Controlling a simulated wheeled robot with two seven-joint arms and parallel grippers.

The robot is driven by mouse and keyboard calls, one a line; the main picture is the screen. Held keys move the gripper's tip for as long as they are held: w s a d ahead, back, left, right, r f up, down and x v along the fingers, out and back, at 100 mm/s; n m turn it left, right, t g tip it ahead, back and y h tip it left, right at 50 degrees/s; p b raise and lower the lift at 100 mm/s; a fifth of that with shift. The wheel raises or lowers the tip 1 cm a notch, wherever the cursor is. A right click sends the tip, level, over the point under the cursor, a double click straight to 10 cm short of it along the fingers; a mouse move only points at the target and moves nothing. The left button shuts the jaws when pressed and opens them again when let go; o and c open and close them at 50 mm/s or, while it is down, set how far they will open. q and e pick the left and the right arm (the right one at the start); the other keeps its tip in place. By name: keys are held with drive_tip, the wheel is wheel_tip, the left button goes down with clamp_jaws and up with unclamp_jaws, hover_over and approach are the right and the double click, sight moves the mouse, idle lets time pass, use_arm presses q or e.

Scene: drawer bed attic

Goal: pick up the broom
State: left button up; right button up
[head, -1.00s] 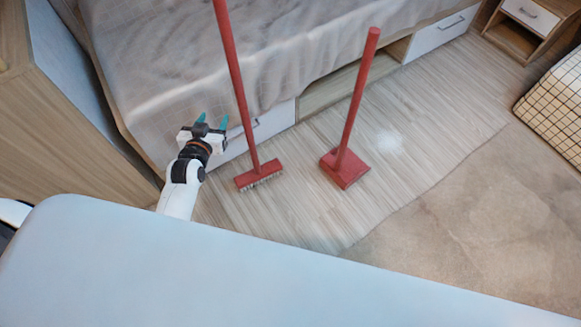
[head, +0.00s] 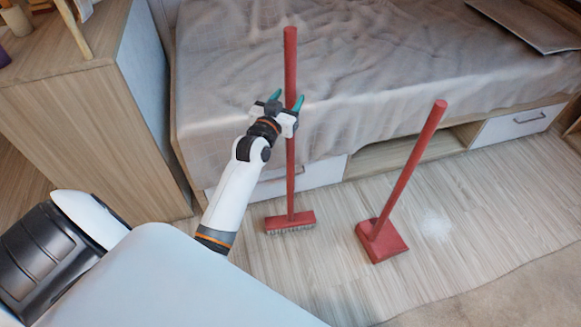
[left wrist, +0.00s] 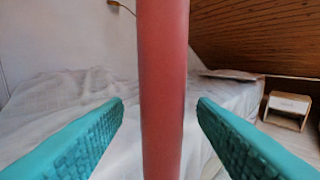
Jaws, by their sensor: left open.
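The red broom (head: 290,165) stands upright on the wooden floor in front of the bed, its bristled head (head: 290,221) down. My left gripper (head: 287,101) is at the upper half of its handle. In the left wrist view the red handle (left wrist: 162,90) runs vertically between the two teal fingers, with a gap on each side. The left gripper (left wrist: 161,115) is open around the handle. My right gripper is not in view.
A red dustpan (head: 382,241) with a long handle (head: 410,165) stands to the right of the broom. The bed (head: 390,60) with drawers is behind both. A wooden cabinet (head: 90,130) stands at the left. Bare floor (head: 320,265) lies in front.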

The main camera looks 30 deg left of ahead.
use_arm(q)
drive_tip(key=w, duration=0.3)
drive_tip(key=shift+w+a+f, duration=0.1)
drive_tip(key=shift+w+a, duration=0.15)
drive_tip(key=shift+w, duration=0.05)
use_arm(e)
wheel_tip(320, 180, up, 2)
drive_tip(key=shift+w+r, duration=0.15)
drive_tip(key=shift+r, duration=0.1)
use_arm(q)
drive_tip(key=shift+c, duration=0.2)
drive_tip(key=c, duration=0.9)
drive_tip(key=shift+c, duration=0.6)
drive_tip(key=shift+r, duration=0.25)
